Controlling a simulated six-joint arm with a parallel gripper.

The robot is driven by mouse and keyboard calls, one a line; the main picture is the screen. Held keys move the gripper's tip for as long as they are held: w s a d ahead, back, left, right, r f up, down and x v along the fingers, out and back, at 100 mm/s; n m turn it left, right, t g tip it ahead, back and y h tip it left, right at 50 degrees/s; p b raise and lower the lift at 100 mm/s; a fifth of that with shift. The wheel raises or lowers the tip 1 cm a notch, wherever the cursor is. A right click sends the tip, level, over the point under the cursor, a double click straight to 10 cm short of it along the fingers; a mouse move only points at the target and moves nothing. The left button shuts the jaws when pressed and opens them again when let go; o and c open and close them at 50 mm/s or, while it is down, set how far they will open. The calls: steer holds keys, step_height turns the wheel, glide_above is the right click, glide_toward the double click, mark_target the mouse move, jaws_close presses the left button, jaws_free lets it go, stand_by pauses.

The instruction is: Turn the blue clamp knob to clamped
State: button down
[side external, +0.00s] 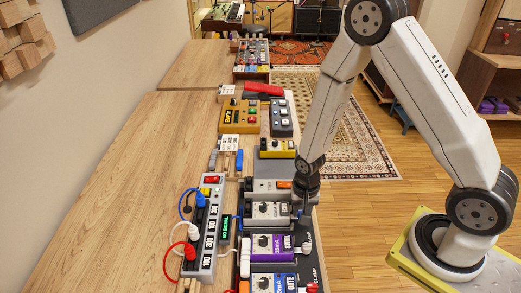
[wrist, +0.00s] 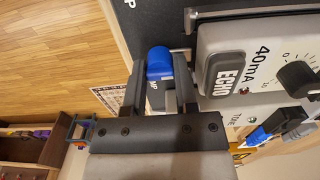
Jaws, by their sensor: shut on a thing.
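The blue clamp knob (wrist: 159,63) sits between the two fingers of my gripper (wrist: 160,80) in the wrist view, beside the edge of a pale pedal marked ECHO (wrist: 228,75). My gripper is shut on the knob. In the side view my gripper (side external: 306,205) is low at the right edge of the pedal row, next to a white pedal (side external: 268,212). The knob is mostly hidden there by the gripper. A printed label beside the knob is partly covered by the fingers, so I cannot read the knob's setting.
A purple pedal (side external: 268,247) and a blue pedal (side external: 272,284) stand nearer the camera, with CLAMP labels at their right. A yellow pedal (side external: 277,148) stands farther back. A power strip (side external: 207,240) with plugs and cables lies left. The wooden tabletop (side external: 120,190) is largely bare.

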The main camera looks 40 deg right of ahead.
steer(key=shift+c, duration=2)
jaws_free()
steer(key=shift+n, duration=0.3)
